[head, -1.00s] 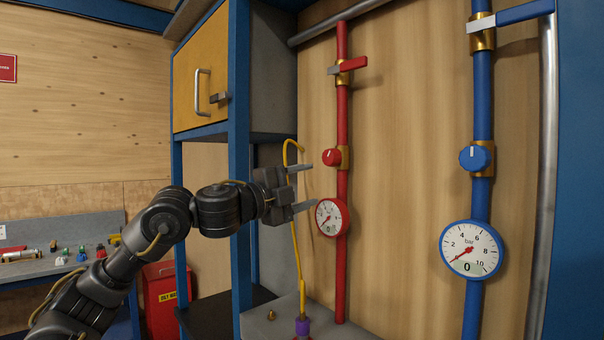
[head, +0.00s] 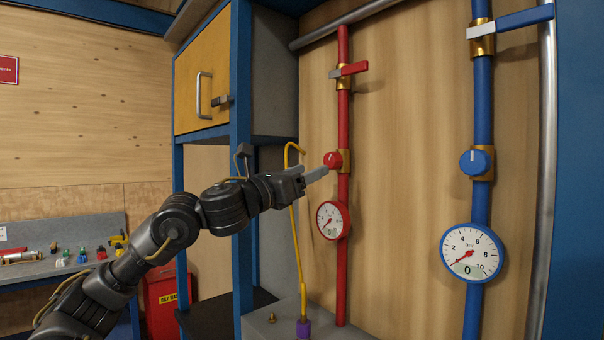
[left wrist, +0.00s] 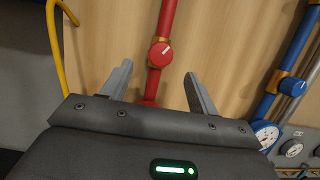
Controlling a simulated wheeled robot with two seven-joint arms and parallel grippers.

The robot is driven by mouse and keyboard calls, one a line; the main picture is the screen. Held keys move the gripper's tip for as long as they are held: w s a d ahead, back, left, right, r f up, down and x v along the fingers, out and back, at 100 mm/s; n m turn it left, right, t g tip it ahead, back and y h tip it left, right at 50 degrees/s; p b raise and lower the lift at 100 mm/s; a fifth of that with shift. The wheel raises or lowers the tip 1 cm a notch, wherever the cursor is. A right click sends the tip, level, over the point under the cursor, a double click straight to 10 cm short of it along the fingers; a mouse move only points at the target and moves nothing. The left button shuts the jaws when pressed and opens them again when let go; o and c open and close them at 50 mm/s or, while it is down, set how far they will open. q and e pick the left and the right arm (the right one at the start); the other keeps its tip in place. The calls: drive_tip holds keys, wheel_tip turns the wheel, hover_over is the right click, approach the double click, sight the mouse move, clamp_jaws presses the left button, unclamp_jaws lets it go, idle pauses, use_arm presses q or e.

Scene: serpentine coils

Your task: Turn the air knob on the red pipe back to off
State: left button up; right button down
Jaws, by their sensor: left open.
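The red air knob (head: 332,160) is a small round knob with a white mark on a brass fitting of the red pipe (head: 343,120). In the left wrist view the knob (left wrist: 161,55) lies ahead, between the lines of my two fingers and beyond their tips, its white mark tilted. My left gripper (head: 325,170) is open and empty. In the head view its fingertips appear close to the knob's lower left; contact cannot be told. In the wrist view my left gripper (left wrist: 158,75) has its fingers spread either side of the red pipe. My right gripper is out of view.
A red gauge (head: 333,220) sits below the knob, and a red-handled valve (head: 350,70) above. A yellow hooked tube (head: 297,240) rises near my wrist. The blue pipe (head: 482,110) with its blue knob (head: 476,161) stands to the right. A cabinet (head: 200,85) is left.

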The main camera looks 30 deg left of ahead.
sight(328, 159)
use_arm(q)
drive_tip(key=p+x, duration=0.2)
drive_tip(key=x, duration=0.6)
drive_tip(key=shift+d, duration=0.1)
drive_tip(key=c, duration=1.2)
drive_tip(key=shift+n, duration=0.9)
drive_tip(key=shift+n+y, duration=0.7)
drive_tip(key=shift+n, duration=0.6)
drive_tip(key=n, duration=0.1)
drive_tip(key=n+y+p, duration=0.1)
drive_tip(key=n, duration=0.1)
drive_tip(key=shift+s+r+n+y, duration=0.2)
drive_tip(key=shift+r+n+y, duration=0.05)
drive_tip(key=shift+n+y, duration=0.05)
drive_tip(key=shift+o, duration=0.2)
drive_tip(key=shift+a, duration=0.2)
drive_tip(key=shift+t, duration=0.3)
